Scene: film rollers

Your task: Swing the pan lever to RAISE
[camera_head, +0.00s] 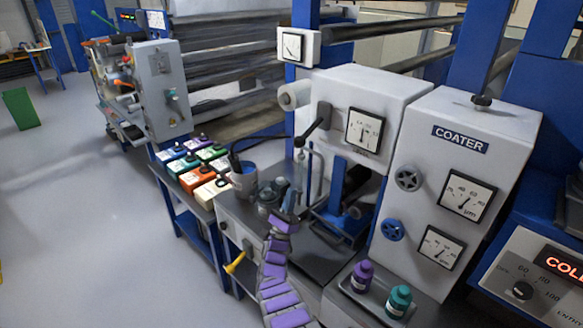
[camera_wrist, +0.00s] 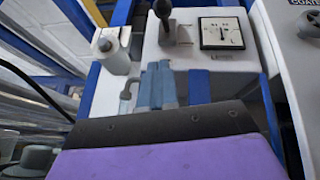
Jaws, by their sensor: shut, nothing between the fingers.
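A lever with a black grip (camera_head: 309,131) is mounted on the left front of the pale machine box, left of a square dial. It also shows in the wrist view (camera_wrist: 163,14), its dark knob at the top and its grey base below. No RAISE marking is legible, so I cannot confirm that it is the pan lever. A yellow-handled lever (camera_head: 235,263) is on the bench front at lower left. My gripper (camera_head: 291,197) is over the bench, below and apart from the black-grip lever. In the wrist view its blue-grey fingers (camera_wrist: 156,86) are together and empty.
The COATER cabinet (camera_head: 458,150) stands at right, with dials and handwheels. Purple (camera_head: 361,276) and teal (camera_head: 398,301) bottles stand in front of it. A pot of tools (camera_head: 243,178) and coloured cartons (camera_head: 196,178) sit at left. Open floor lies at far left.

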